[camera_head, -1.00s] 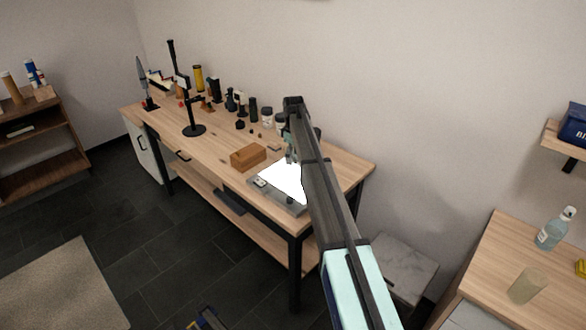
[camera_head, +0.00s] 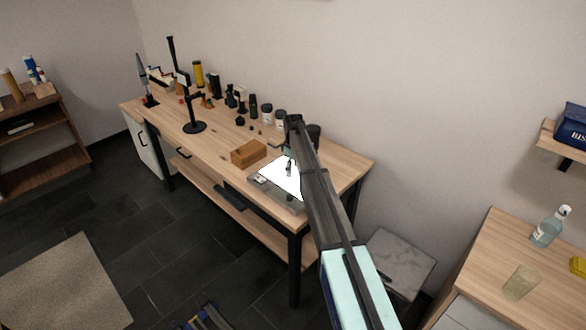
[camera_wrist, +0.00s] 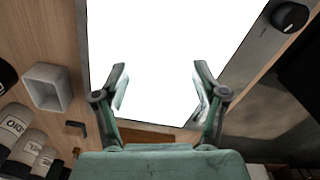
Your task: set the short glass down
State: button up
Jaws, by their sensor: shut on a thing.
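My gripper (camera_wrist: 160,85) points down over a bright white panel on the workbench (camera_head: 330,172). In the wrist view its two green fingers stand apart with clear, glassy edges between them. They are shut on the short glass (camera_wrist: 160,97), which hardly shows against the white glare. In the head view the gripper (camera_head: 290,165) is small, just above the panel. I cannot tell whether the glass touches the panel.
The bright panel belongs to a grey device (camera_head: 265,183) with a black knob (camera_wrist: 290,16). A wooden box (camera_head: 248,152) stands left of it. Jars (camera_head: 267,114) line the back. A square cup (camera_wrist: 46,87) is near the gripper. Another glass (camera_head: 522,282) stands on the right table.

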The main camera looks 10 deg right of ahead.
jog(key=shift+f, duration=0.15)
jog(key=o, duration=1.8)
jog(key=shift+c, duration=0.2)
notch_tip(320, 180, up, 12)
jog(key=b, duration=0.4)
jog(key=shift+r, duration=0.2)
